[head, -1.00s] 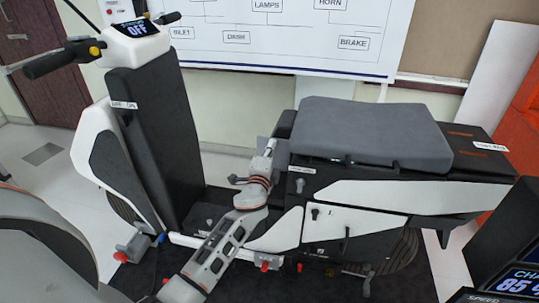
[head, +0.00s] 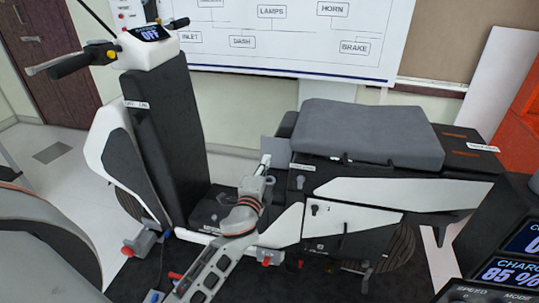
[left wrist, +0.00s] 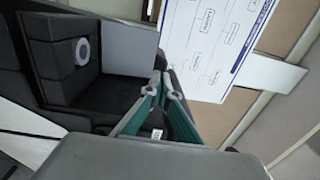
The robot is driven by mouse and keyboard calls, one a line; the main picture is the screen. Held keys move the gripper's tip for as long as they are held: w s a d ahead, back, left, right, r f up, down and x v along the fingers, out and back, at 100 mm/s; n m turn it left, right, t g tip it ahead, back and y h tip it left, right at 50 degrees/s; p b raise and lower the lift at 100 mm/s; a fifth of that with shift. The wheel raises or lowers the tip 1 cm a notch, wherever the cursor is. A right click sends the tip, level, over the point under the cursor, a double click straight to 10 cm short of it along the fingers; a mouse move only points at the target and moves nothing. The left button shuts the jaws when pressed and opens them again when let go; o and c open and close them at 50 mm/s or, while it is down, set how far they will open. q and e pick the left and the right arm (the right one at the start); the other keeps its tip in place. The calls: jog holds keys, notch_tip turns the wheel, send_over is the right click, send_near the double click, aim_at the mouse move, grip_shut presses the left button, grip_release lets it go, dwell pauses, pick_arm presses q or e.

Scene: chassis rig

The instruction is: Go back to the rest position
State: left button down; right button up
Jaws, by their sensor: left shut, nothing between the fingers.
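My left arm comes up from the lower part of the head view. My left gripper (head: 265,162) points up and away, in front of the scooter's seat base. In the left wrist view its two teal-lined fingers (left wrist: 168,90) meet at the tips, shut with nothing between them. The white and black scooter chassis (head: 350,190) stands on a dark mat, with its grey seat (head: 365,132) on top. No contact between gripper and scooter can be made out. My right gripper is in neither view.
The handlebar column (head: 165,130) rises at the left, its display reading OFF. A charger screen (head: 510,270) reading 85 % is at the lower right. A wiring board (head: 290,35) hangs on the back wall. Pale floor (head: 60,150) lies open at the left.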

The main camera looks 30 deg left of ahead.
pick_arm(q)
jog(key=shift+v, duration=1.05)
jog(key=s+d+f+n+g+h, duration=0.3)
jog(key=s+d+f+n, duration=0.2)
jog(key=s+f, duration=0.7)
jog(key=s+d+f+n+g+h, duration=0.4)
jog(key=s+d+f, duration=0.4)
jog(key=s+f, duration=0.5)
jog(key=shift+s+f+n, duration=0.15)
jog(key=shift+s+n, duration=0.75)
jog(key=shift+s, duration=0.3)
